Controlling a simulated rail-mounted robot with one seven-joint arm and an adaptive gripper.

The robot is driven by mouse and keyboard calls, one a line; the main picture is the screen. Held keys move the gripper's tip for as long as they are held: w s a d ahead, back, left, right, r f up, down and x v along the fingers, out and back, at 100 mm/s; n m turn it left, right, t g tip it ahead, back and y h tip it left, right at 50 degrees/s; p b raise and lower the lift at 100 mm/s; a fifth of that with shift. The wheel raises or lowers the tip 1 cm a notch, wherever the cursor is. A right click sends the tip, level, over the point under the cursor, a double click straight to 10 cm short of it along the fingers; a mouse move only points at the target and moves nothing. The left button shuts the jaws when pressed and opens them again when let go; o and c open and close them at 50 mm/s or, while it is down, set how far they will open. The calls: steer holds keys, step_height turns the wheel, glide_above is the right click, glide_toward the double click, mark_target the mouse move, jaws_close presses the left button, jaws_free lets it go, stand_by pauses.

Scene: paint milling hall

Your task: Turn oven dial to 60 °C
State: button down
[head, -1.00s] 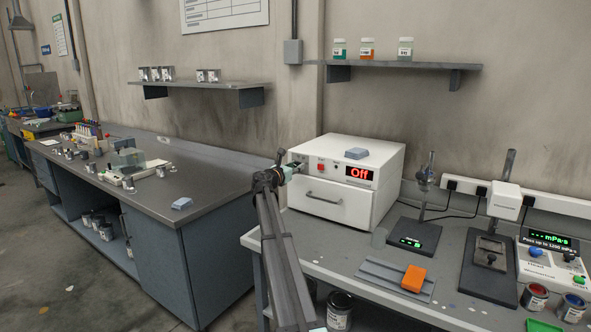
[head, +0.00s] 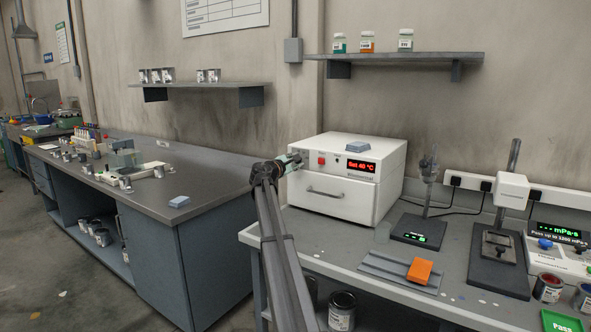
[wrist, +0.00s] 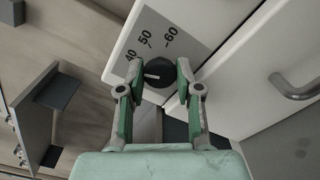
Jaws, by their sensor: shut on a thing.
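The white oven (head: 331,205) stands on the grey bench in the head view. Its red display (head: 361,166) reads "Set 40 °C". In the wrist view the black oven dial (wrist: 155,82) sits between the fingers of my gripper (wrist: 158,74), which is shut on it. The dial's white pointer line points left, toward the 40 mark. The grey scale plate (wrist: 153,37) shows 40, 50 and 60. In the head view my gripper (head: 293,163) is at the oven's left front, and the arm hides the dial there.
A red button (head: 321,160) sits on the oven front, and a drawer-like handle (head: 325,193) below. An orange block (head: 419,271) and test stands are to the right on the bench.

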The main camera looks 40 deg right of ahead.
steer(key=m+b, duration=1.6)
steer(key=m, duration=0.2)
steer(key=shift+m+b, duration=0.3)
steer(key=shift+m, duration=0.3)
steer(key=c, duration=0.8)
jaws_free()
